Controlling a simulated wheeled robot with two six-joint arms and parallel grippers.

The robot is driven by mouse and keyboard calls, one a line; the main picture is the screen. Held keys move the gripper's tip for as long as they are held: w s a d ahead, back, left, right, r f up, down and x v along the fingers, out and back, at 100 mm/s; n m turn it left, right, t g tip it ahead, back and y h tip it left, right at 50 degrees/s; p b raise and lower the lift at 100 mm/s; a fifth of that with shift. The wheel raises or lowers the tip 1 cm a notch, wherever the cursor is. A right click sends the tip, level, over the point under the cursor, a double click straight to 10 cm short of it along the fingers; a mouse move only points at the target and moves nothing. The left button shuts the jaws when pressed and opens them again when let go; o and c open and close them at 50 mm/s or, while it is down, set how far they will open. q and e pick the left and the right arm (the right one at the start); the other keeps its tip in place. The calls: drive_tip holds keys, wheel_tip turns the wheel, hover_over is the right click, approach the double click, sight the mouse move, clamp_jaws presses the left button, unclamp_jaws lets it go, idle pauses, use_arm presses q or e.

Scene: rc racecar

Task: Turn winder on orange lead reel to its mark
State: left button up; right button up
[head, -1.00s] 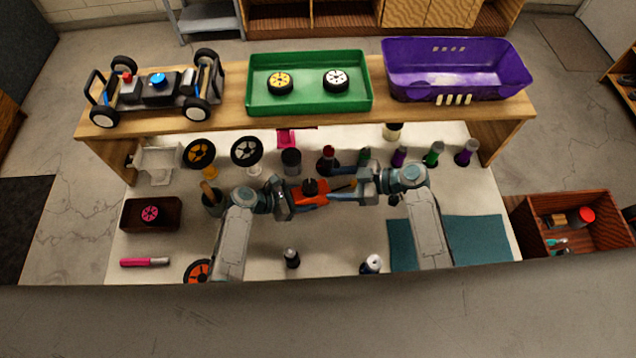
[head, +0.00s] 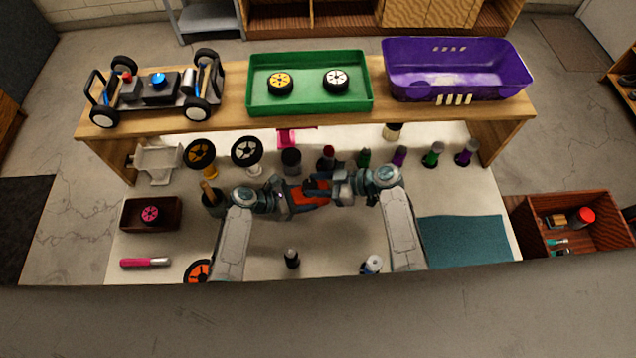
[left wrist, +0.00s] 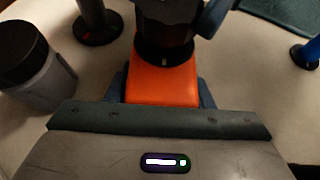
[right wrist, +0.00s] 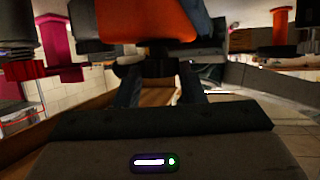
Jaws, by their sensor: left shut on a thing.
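The orange lead reel (head: 310,193) is held above the middle of the table by my left gripper (head: 291,196), which is shut on it. In the left wrist view the reel's orange body (left wrist: 160,85) sticks out from the jaws. The reel's dark round winder (left wrist: 165,52) bears a small white mark. My right gripper (head: 338,190) is at the winder end of the reel. In the right wrist view its fingers (right wrist: 160,85) stand on both sides of a dark part below the orange body. I cannot tell whether they grip it.
Several dark and coloured bottles (head: 432,155) stand along the back under the wooden shelf (head: 230,122). A small dark bottle (head: 291,258) and a white-topped one (head: 371,264) stand in front. The teal mat (head: 465,240) is clear.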

drive_tip(key=m+t+h, duration=0.1)
drive_tip(key=m+t, duration=0.1)
drive_tip(key=s+m+t, duration=0.1)
drive_tip(key=m+t, duration=0.1)
drive_tip(key=shift+a+h, duration=0.2)
drive_tip(key=shift+h, duration=0.2)
drive_tip(key=shift+a+m+t+h, duration=0.1)
drive_tip(key=shift+m+t+h, duration=0.7)
drive_tip(key=shift+m+t, duration=0.25)
drive_tip(key=o, duration=1)
drive_tip(key=v, duration=1.2)
drive_tip(key=shift+s, duration=0.15)
